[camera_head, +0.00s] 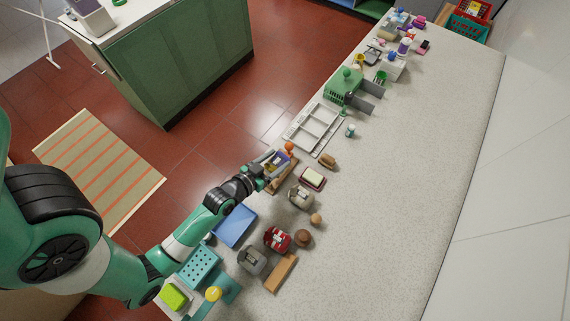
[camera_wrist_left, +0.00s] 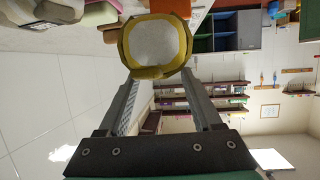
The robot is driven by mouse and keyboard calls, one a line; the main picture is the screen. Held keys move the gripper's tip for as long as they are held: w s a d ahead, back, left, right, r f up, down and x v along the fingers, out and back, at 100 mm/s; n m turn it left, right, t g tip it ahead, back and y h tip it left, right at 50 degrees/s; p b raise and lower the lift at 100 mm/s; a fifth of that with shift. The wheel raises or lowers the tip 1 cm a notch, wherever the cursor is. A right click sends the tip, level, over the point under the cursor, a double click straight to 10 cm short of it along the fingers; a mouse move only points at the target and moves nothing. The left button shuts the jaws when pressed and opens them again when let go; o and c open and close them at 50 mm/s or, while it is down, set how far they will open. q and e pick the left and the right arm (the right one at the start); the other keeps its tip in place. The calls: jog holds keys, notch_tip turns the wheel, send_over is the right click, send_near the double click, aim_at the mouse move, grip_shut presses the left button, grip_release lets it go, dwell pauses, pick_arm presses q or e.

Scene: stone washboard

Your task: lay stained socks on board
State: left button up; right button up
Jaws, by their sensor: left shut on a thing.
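My left gripper (camera_head: 266,173) is above the near-left edge of the counter, over a brown board-like piece (camera_head: 284,178). In the left wrist view, its fingers (camera_wrist_left: 158,74) are shut on a yellow-rimmed, roughly octagonal thing (camera_wrist_left: 128,44) with a pale centre. Beige (camera_head: 300,197), red (camera_head: 277,238) and grey (camera_head: 252,260) pieces sit along the counter. I cannot tell which things are socks, or whether they are stained. My right gripper is out of view.
A cream soap on a dark red dish (camera_head: 312,178), a brush (camera_head: 328,160) and an orange thing (camera_head: 290,147) are close by. A blue tray (camera_head: 235,225) and teal basket (camera_head: 199,264) stand nearer; a white divided tray (camera_head: 314,129) is farther. The counter's right side is clear.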

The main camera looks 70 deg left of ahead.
aim_at(273, 164)
pick_arm(q)
jog(key=shift+a+r, duration=0.45)
jog(key=shift+s+a, duration=0.2)
jog(key=shift+a, duration=0.35)
jog(key=shift+d+f, duration=0.1)
jog(key=shift+d, duration=0.05)
notch_tip(273, 164, down, 6)
jog(key=b, duration=0.6)
jog(key=o, duration=1.4)
